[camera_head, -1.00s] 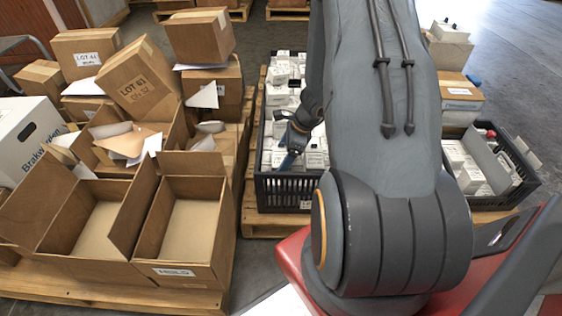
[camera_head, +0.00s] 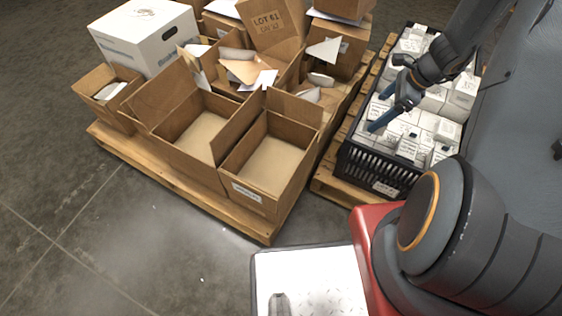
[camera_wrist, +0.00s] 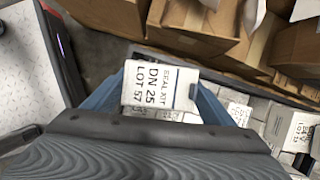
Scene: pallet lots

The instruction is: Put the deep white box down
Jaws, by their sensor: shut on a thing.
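A white box (camera_wrist: 160,88) with a printed label reading "SEAL KIT DN 25 LOT 57" sits between the two blue fingers of my gripper (camera_wrist: 158,80) in the wrist view. The fingers are shut on its sides. In the head view my gripper (camera_head: 380,106) is over the left part of a black crate (camera_head: 372,168) full of white boxes. The held box is hard to tell from the boxes behind it there. I cannot tell from these views how high it is above the crate's contents.
Two open, empty-looking cardboard boxes (camera_head: 262,200) stand at the front of the left pallet (camera_head: 180,190). A large white carton (camera_head: 145,40) and boxes with torn paper stand behind. My white deck (camera_head: 305,280) is in front. Grey floor at left is clear.

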